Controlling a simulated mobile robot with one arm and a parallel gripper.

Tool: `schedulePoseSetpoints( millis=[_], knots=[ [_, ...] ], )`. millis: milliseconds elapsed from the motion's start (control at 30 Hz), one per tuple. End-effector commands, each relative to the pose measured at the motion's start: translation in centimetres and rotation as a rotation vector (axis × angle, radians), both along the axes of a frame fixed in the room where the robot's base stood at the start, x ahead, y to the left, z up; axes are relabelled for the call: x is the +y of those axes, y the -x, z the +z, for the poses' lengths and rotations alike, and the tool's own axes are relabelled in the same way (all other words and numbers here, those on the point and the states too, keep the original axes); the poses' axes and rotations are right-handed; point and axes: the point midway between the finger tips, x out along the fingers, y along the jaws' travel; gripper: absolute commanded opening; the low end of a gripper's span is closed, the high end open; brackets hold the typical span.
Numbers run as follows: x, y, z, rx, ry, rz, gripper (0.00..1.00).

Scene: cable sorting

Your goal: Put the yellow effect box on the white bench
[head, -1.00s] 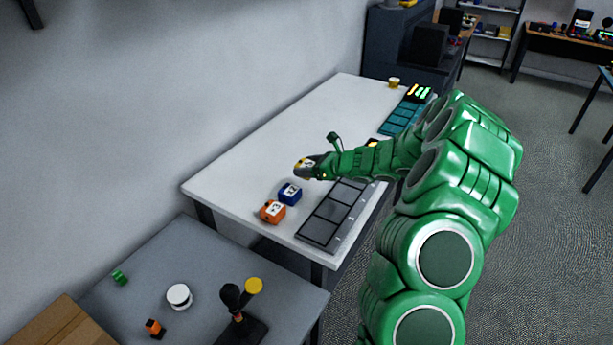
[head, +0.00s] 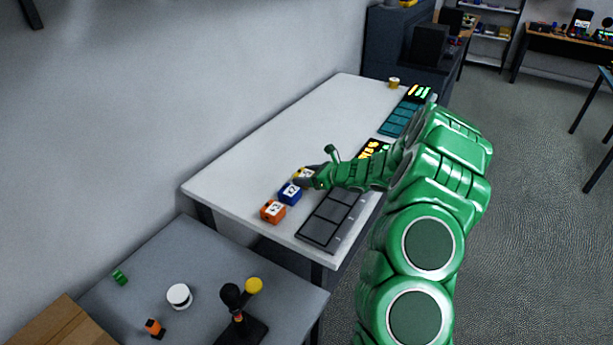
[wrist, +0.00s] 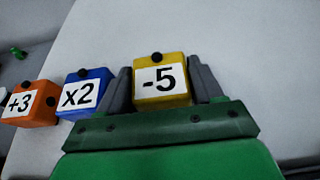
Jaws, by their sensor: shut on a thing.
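The yellow effect box (wrist: 160,98), marked -5, sits between the two fingers of my gripper (wrist: 160,90) in the wrist view. My gripper is shut on it. In the head view the yellow box (head: 304,173) shows partly behind my gripper (head: 307,178), at or just above the white bench (head: 250,150). I cannot tell whether its base touches the bench top. The blue box (head: 290,194), marked x2, is close beside it, with the orange box (head: 273,211), marked +3, beyond the blue one.
A dark slotted tray (head: 325,217) lies along the bench's front edge, and a teal panel (head: 398,121) lies farther back. A small yellow item (head: 393,83) stands at the far end. A grey table (head: 200,270) with several small items stands nearer. The bench's wall side is clear.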

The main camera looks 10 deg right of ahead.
Motion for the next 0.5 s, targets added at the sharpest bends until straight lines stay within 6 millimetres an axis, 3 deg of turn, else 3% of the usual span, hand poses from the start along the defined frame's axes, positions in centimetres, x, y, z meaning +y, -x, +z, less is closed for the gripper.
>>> schedulePoseSetpoints(
  millis=[233, 267, 400, 500],
  knots=[
    [-0.01, -0.01, -0.27, 0.000, 0.000, 0.000, 0.30],
    [-0.01, 0.00, -0.31, 0.001, 0.001, 0.000, 0.67],
    [-0.02, 0.01, -0.28, 0.001, 0.001, 0.000, 0.89],
    [-0.02, 0.01, -0.28, 0.001, 0.001, 0.000, 0.91]
  ],
)
